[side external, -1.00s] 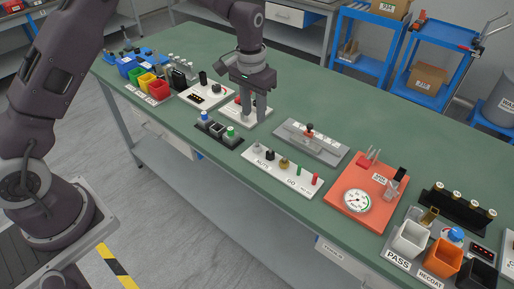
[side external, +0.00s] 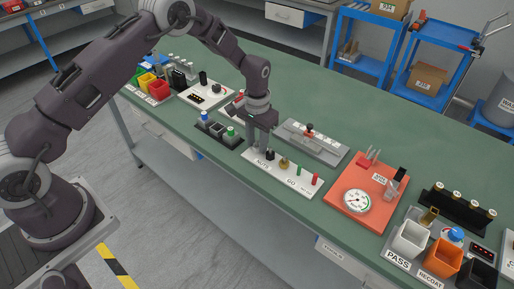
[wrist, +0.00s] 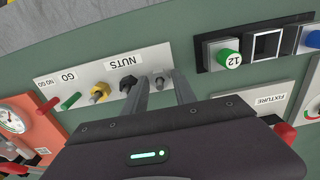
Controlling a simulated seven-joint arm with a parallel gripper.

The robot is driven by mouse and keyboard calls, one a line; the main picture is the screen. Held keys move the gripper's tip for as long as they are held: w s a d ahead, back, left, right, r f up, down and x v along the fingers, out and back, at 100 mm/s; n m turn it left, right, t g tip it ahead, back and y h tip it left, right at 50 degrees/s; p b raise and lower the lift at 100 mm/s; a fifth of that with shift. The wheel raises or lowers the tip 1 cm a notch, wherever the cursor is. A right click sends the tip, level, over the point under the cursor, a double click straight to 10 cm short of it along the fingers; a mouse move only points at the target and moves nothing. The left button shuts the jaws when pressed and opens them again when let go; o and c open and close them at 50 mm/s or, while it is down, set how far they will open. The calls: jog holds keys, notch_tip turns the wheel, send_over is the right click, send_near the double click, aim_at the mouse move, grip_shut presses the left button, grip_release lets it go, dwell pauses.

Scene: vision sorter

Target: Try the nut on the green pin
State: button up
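The white board (side external: 291,182) labelled NUTS and GO holds a row of nuts and pins. The green pin (side external: 299,170) stands right of the brass nut (side external: 284,163), and the red pin (side external: 315,179) is at the board's right end. In the wrist view the green pin (wrist: 70,101) and brass nut (wrist: 100,92) are clear, with a black nut (wrist: 127,83) beside them. My gripper (wrist: 160,77) is open over the NUTS end. A small silver nut (wrist: 158,82) shows between its fingers; I cannot tell whether they touch it.
A black holder with a green-capped piece (wrist: 229,57) labelled 12 lies close beside my gripper. A grey fixture plate (side external: 325,150) is behind the board. An orange base with a dial gauge (side external: 356,201) stands to the right. Open green bench lies behind these.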

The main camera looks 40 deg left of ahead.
grip_shut()
jog(key=shift+r, duration=1.25)
jog(key=shift+r, duration=1.25)
jog(key=d+r, duration=0.1)
jog(key=d, duration=0.4)
jog(key=d+r, duration=0.2)
jog(key=d, duration=0.3)
jog(key=d+r, duration=0.2)
jog(key=d, duration=0.3)
jog(key=shift+f, duration=2.65)
